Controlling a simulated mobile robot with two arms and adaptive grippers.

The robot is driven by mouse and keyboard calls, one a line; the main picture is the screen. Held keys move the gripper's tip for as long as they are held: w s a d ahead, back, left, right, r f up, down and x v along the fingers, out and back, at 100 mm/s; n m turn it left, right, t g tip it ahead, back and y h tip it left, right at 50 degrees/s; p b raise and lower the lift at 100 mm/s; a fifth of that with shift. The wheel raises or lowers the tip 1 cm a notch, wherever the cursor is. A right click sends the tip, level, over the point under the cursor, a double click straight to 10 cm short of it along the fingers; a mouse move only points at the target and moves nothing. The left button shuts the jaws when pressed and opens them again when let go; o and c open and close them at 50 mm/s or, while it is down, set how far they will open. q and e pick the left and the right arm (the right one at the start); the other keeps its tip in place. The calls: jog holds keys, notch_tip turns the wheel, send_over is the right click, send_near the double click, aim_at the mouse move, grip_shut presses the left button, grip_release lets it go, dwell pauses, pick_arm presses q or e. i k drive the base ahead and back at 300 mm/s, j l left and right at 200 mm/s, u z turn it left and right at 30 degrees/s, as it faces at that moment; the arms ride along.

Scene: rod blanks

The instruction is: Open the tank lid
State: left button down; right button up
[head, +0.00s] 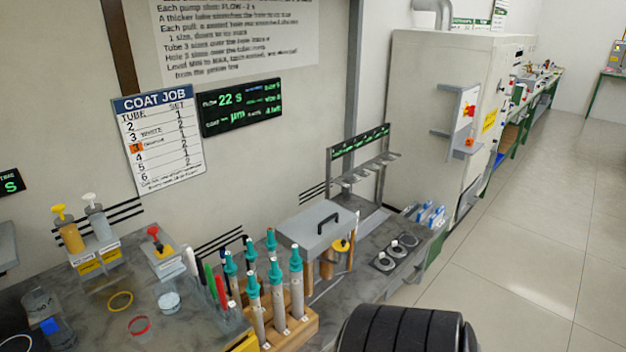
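The tank (325,262) stands on the grey worktop in the middle of the head view. The lid appears to lie flat and shut over the tank. The lower part of the tank is partly hidden by teal-topped tubes in front of it. Neither of my grippers shows in the head view, so nothing is seen touching the lid or handle.
Several teal-topped tubes (297,283) stand in a wooden rack (290,335) in front of the tank. A rack with a green sign (358,140) stands behind it. A dark ribbed shape (405,330) fills the bottom edge.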

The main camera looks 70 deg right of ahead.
aim_at(314, 230)
jog(key=z, duration=2.2)
